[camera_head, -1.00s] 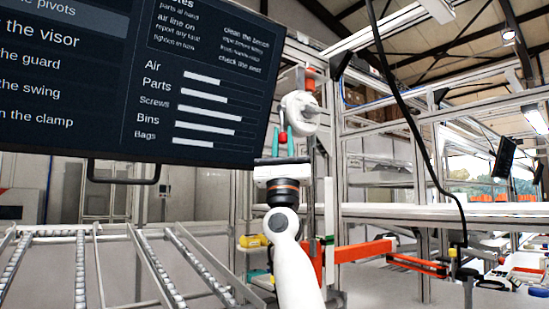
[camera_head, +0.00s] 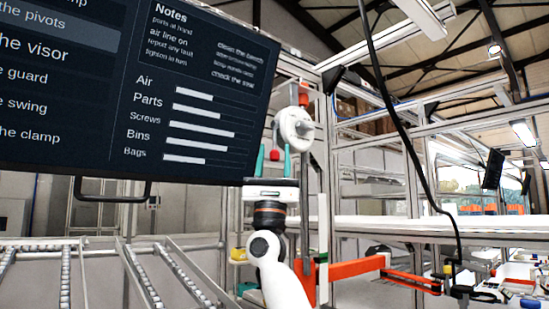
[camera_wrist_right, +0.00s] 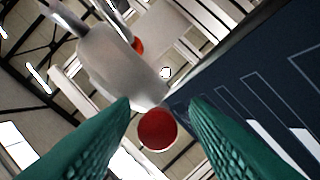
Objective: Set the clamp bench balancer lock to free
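The balancer (camera_head: 295,128) is a white round drum hanging on the upright at the centre. A small red knob (camera_head: 274,154) sits at its lower left; in the right wrist view the knob (camera_wrist_right: 157,129) is a red disc below the white body (camera_wrist_right: 118,65). My right gripper (camera_head: 273,160) reaches up from below, its teal fingers spread on either side of the knob. In the wrist view the fingers (camera_wrist_right: 160,115) are apart, with visible gaps beside the knob. Which setting the lock is in cannot be told. My left gripper is out of view.
A large dark display (camera_head: 130,90) hangs close on the left of my right gripper. An orange-red arm (camera_head: 355,268) extends right below. A black cable (camera_head: 400,125) hangs at right. Roller rails (camera_head: 140,275) lie lower left, and metal framing stands behind.

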